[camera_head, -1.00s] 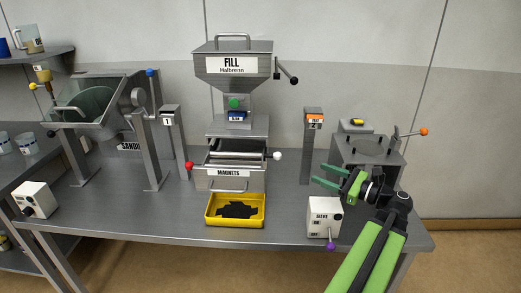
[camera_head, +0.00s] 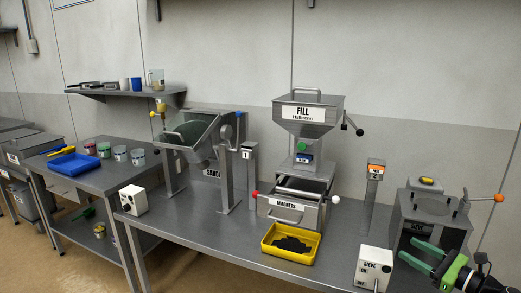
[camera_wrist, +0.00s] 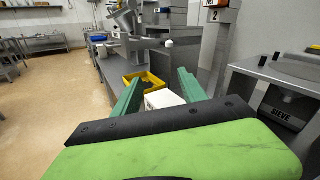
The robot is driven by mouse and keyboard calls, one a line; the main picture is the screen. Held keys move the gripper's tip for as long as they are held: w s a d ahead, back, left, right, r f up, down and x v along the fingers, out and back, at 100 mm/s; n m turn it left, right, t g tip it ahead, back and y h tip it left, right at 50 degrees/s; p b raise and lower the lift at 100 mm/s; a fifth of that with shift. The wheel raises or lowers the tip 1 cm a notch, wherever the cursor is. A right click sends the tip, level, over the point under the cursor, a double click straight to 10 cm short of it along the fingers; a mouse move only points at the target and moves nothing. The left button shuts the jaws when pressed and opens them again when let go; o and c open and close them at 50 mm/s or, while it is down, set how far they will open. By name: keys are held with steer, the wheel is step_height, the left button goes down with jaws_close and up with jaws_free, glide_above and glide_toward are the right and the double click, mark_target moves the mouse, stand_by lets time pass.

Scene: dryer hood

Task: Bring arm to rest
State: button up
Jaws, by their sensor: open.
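My gripper (camera_head: 421,256) is at the lower right of the head view, above the right end of the steel bench (camera_head: 220,240). Its two green fingers are apart with nothing between them. In the wrist view the open fingers (camera_wrist: 152,92) point along the bench, with a white box and the yellow tray beyond them.
The sieve machine (camera_head: 432,222) stands close behind my gripper. A white sieve control box (camera_head: 374,268) stands left of it. Further left are the yellow tray (camera_head: 268,250), the magnets drawer (camera_head: 290,208) and the fill hopper (camera_head: 308,112). A blue tray (camera_head: 70,163) lies on the left table.

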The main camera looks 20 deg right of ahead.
steer(key=w+a+f+n+g+y, duration=0.2)
steer(key=w+a+f+n+g, duration=0.4)
steer(key=w+a, duration=0.6)
steer(key=w+a+f+n+g+y, duration=0.2)
steer(key=w+a+f+n+g, duration=0.2)
steer(key=w+a+f+n, duration=0.65)
steer(key=w+a+f+n+g+h, duration=0.1)
steer(key=a+f+n+g+h, duration=0.2)
steer(key=a, duration=0.7)
steer(key=a+f+n+g, duration=0.3)
steer(key=a+n, duration=0.2)
steer(key=a, duration=0.5)
steer(key=a+n+g+h, duration=0.2)
steer(key=a+n+h, duration=0.1)
steer(key=a+n, duration=0.5)
step_height(320, 180, up, 11)
steer(key=p, duration=1.2)
steer(key=shift+a+r+m+h, duration=0.2)
steer(key=shift+a+m+h, duration=0.15)
steer(key=shift+m+h, duration=0.1)
